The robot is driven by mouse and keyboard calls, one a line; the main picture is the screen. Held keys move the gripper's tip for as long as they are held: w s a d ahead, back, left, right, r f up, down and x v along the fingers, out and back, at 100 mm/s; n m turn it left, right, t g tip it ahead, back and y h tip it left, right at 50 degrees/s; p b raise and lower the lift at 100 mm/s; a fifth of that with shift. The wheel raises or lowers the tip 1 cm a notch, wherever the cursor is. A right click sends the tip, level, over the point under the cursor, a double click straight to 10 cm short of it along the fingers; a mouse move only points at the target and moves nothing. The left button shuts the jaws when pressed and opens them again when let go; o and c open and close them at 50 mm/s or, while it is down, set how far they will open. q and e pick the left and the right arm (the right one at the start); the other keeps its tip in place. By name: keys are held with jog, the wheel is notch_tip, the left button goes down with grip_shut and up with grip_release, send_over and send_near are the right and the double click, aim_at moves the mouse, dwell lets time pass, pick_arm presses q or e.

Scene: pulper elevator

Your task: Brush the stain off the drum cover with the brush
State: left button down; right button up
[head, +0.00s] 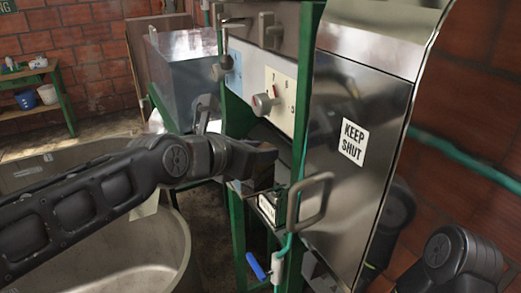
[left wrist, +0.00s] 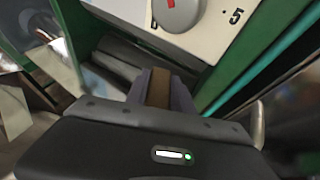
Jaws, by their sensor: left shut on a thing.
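My left gripper (head: 264,178) reaches in from the left in the head view, in front of the green-framed machine and beside its metal handle. In the left wrist view its fingers (left wrist: 160,88) are shut on a brown piece (left wrist: 159,86), which looks like part of the brush. The brush's bristles are hidden. A dark grey rounded surface (left wrist: 122,58) lies beyond the fingers under the control panel; it may be the drum cover, but I cannot be sure. No stain can be made out. My right gripper is not in view.
A steel door (head: 358,190) marked KEEP SHUT is at right, with a bent metal handle (head: 312,200) close to the gripper. A control panel (head: 281,97) with a red-marked knob is above. A blue-handled valve (head: 256,266) is below. A large grey tub (head: 182,235) stands at left.

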pick_arm(q)
jog(key=shift+s+a, duration=0.1)
jog(key=shift+a, duration=0.15)
dwell(0.6)
jog(key=shift+s+f, duration=0.1)
jog(key=shift+f, duration=0.05)
jog(key=shift+a, duration=0.1)
jog(key=shift+a, duration=0.1)
jog(key=shift+w+a, duration=0.3)
jog(key=shift+w, duration=0.3)
jog(key=shift+w+a, duration=0.3)
jog(key=shift+w, duration=0.3)
jog(key=shift+a, duration=0.1)
jog(key=shift+w+a+r, duration=0.15)
jog(key=shift+w+a, duration=0.2)
jog(key=shift+w, duration=0.25)
jog(key=shift+w+a+r, duration=0.1)
jog(key=shift+w+a, duration=0.25)
jog(key=shift+w, duration=0.25)
jog(key=shift+w, duration=0.1)
